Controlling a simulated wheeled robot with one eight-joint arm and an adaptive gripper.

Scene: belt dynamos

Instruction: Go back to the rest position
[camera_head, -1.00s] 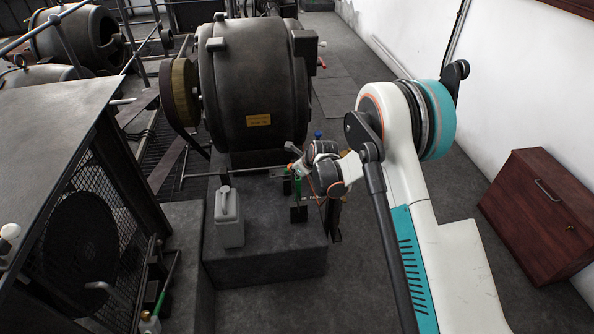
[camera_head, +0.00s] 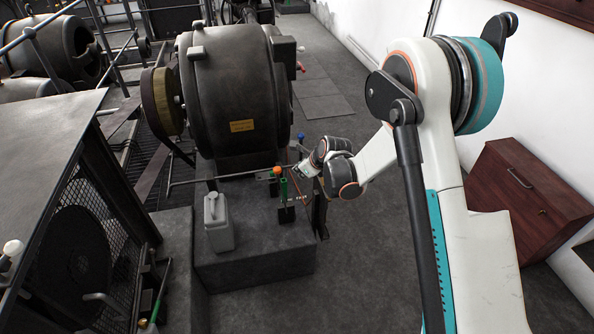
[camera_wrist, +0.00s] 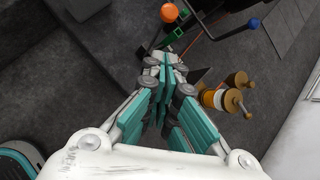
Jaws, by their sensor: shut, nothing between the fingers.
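My gripper (camera_head: 302,171) is at the right side of the dynamo's plinth, just right of a green lever (camera_head: 284,188) with an orange knob (camera_head: 277,171). In the wrist view my gripper's teal fingers (camera_wrist: 163,76) are together with nothing held between them. The orange knob also shows in the wrist view (camera_wrist: 169,12), beyond the fingertips and apart from them. A blue knob (camera_head: 301,135) stands behind my gripper and also shows in the wrist view (camera_wrist: 253,24).
A large dark dynamo (camera_head: 215,90) stands behind the plinth (camera_head: 250,268). A grey canister (camera_head: 218,222) is on the plinth. A mesh-sided machine (camera_head: 45,140) is at left, a wooden cabinet (camera_head: 515,185) at right. The dark floor (camera_head: 380,260) between is clear.

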